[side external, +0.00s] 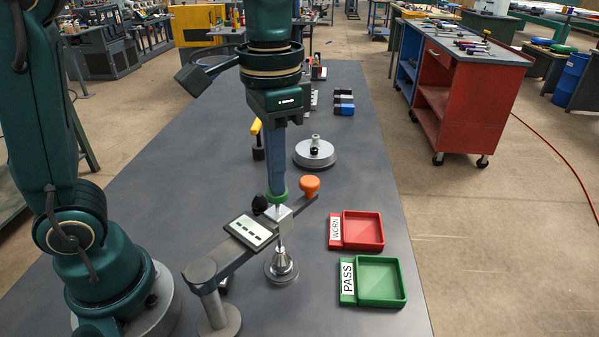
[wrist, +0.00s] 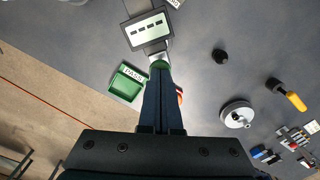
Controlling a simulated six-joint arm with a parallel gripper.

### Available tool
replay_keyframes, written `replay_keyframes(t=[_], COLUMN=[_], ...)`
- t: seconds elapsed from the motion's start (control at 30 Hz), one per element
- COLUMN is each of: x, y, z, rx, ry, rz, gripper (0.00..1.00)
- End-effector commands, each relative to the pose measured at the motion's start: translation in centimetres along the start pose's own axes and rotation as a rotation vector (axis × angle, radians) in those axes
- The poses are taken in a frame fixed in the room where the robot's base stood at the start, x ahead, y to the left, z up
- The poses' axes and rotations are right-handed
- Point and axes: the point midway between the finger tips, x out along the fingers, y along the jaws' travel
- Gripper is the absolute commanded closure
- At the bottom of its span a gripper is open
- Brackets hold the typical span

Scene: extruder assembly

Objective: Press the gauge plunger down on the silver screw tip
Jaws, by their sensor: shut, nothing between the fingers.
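The gauge has a grey stand and arm (side external: 228,262), a digital display (side external: 251,231) and a silver block (side external: 279,216) with a green plunger cap (side external: 278,197) on top. The silver screw tip (side external: 281,262) stands upright on a round base under the block. A thin spindle runs down from the block towards it; I cannot tell if they touch. My gripper (side external: 277,188) is shut and empty, pointing down, its fingertips at the green cap, seemingly touching it. In the wrist view the fingertips (wrist: 159,74) partly cover the cap (wrist: 159,64), beside the display (wrist: 147,29).
An orange knob (side external: 309,185) and a dark knob (side external: 260,203) sit close beside the fingertips. A green PASS tray (side external: 398,270) and red WORN tray (side external: 377,222) lie to the right. A round grey base (side external: 315,158) and a yellow-handled tool (side external: 256,128) stand farther back.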

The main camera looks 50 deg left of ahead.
Motion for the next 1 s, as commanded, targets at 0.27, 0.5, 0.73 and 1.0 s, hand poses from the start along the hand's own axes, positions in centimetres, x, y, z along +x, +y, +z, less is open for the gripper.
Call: replay_keyframes(t=[0.27, 0.5, 0.73, 1.0], x=[0.0, -0.3, -2.1, -4.1], y=[0.0, 0.0, 0.0, 0.0], z=[0.0, 0.0, -0.1, -0.1], rx=[0.0, 0.0, 0.0, 0.0], ry=[-0.001, 0.001, 0.003, 0.001], rz=[0.0, 0.0, -0.001, 0.0], gripper=[1.0, 1.0, 1.0, 1.0])
